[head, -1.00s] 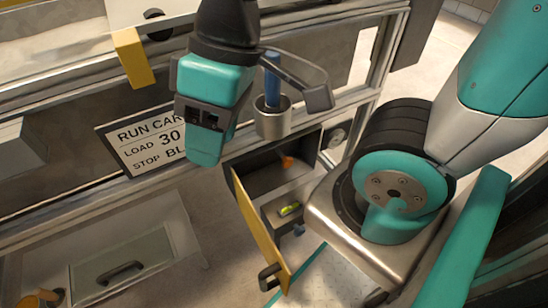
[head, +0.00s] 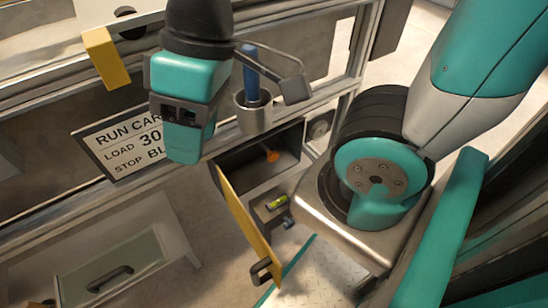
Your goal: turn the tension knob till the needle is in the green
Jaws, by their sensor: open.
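My gripper (head: 186,112) is at the upper left centre, below the black wrist. It shows as a teal and black block, seen from above and behind, and it is open. Its fingertips are not clearly shown. It hangs in front of the frame rail, left of a metal cup (head: 254,114) and above the right part of the sign. No needle or green zone can be made out. A small round dark fitting (head: 319,128) sits right of the open compartment; I cannot tell whether it is the tension knob.
A sign (head: 122,142) reads "RUN CAR", "LOAD 30", partly covered. A blue-handled thing (head: 250,72) stands in the cup. A yellow door (head: 244,222) hangs open on a compartment holding an orange item (head: 272,156). A yellow block (head: 106,58) is upper left.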

